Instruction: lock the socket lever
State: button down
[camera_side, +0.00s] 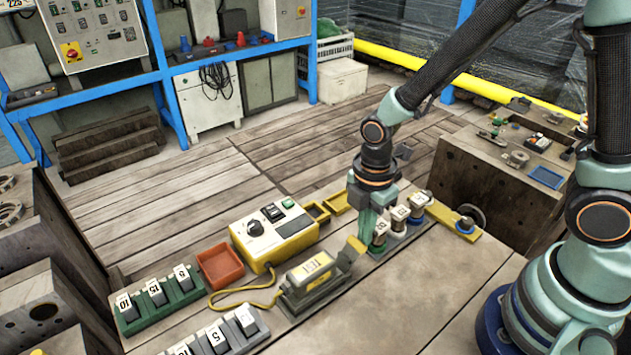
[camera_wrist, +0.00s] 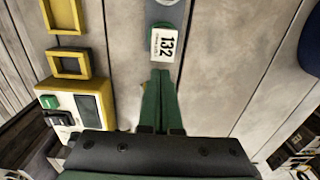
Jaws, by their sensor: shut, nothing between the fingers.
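The test socket (camera_side: 312,275) is a grey block with a yellow TEST label, on the bench left of my gripper. Its lever, with a yellow tip (camera_side: 355,245), sticks up at the socket's right end. My gripper (camera_side: 369,240) points down just right of the lever tip; whether they touch cannot be told. In the wrist view, the green fingers (camera_wrist: 160,78) are together with nothing between them, their tips near a block labelled 132 (camera_wrist: 164,42). I cannot make out the socket or lever in the wrist view.
A yellow control box (camera_side: 274,232), a red tray (camera_side: 220,266) and green (camera_side: 160,302) and grey (camera_side: 217,338) racks lie left. The bench front (camera_side: 400,305) is clear.

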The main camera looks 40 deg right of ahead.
jog(key=shift+a, duration=0.5)
jog(key=shift+a+r, duration=0.25)
jog(key=shift+a, duration=0.3)
jog(key=shift+a+r, duration=0.25)
jog(key=shift+a, duration=0.3)
dwell(0.3)
jog(key=shift+d+r, duration=0.25)
jog(key=shift+d, duration=0.4)
jog(key=shift+r, duration=3.45)
